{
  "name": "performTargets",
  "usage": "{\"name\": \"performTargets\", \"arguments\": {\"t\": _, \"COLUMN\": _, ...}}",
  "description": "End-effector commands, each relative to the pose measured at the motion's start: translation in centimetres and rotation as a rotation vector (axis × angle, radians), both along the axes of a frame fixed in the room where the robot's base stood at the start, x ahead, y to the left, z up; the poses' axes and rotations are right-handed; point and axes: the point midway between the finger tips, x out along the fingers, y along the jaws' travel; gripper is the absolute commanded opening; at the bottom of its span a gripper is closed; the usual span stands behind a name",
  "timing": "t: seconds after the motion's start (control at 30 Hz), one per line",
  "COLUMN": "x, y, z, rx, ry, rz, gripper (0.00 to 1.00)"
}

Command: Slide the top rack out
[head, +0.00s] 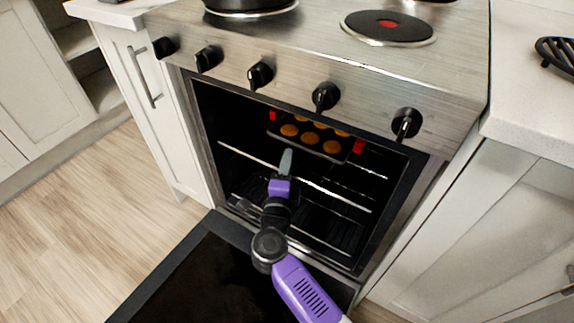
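The oven (205,135) stands open, and its top rack (338,194) shows as a thin bright front bar across the cavity. A dark tray (318,151) with several round golden-brown baked pieces sits farther in, above that bar in the picture, with a red part at each end. My gripper (287,160) reaches into the oven mouth from the front. Its grey fingers overlap the middle of the bar. They appear edge-on, so I cannot tell whether they are apart, or whether they touch the bar.
The oven door (205,285) is folded down in front, under my arm. A lower rack (325,232) sits below the top one. Black knobs (260,75) line the panel above. Cabinets flank the oven on both sides. The floor at left is clear.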

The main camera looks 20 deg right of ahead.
Motion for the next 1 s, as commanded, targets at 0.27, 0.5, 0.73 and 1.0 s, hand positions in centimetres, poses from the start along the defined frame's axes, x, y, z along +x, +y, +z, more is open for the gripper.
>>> {"name": "performTargets", "arguments": {"t": 0.27, "x": -0.02, "y": 0.01, "z": 0.01, "rx": 0.0, "ry": 0.0, "rz": 0.0, "gripper": 0.13}}
{"name": "performTargets", "arguments": {"t": 0.5, "x": -0.03, "y": 0.02, "z": 0.0, "rx": -0.001, "ry": 0.001, "rz": 0.0, "gripper": 0.0}}
{"name": "performTargets", "arguments": {"t": 0.73, "x": -0.04, "y": 0.03, "z": -0.02, "rx": -0.001, "ry": 0.001, "rz": 0.0, "gripper": 0.0}}
{"name": "performTargets", "arguments": {"t": 1.0, "x": -0.05, "y": 0.03, "z": -0.04, "rx": 0.0, "ry": 0.001, "rz": 0.001, "gripper": 0.0}}
